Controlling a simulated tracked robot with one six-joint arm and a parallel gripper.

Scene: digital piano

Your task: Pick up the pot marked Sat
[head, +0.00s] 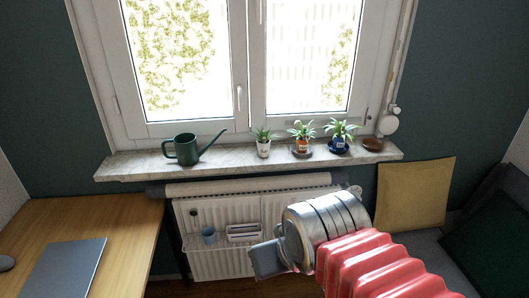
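Three small potted plants stand on the marble windowsill (225,160). The left one is in a white pot (263,151), the middle one in an orange-brown pot (302,146) and the right one in a blue pot (339,145). Small pale labels show on the pots, but they are too small to read, so I cannot tell which is marked Sat. My gripper (268,259) is below the sill in front of the radiator, apart from all the pots. Its fingers look like a grey-blue block, and whether they are open or shut is unclear.
A green watering can (187,149) stands on the sill to the left, with its spout toward the pots. An empty brown saucer (373,144) is at the right. A radiator (210,225) with a shelf is below. A wooden desk (120,215) carries a laptop (65,268).

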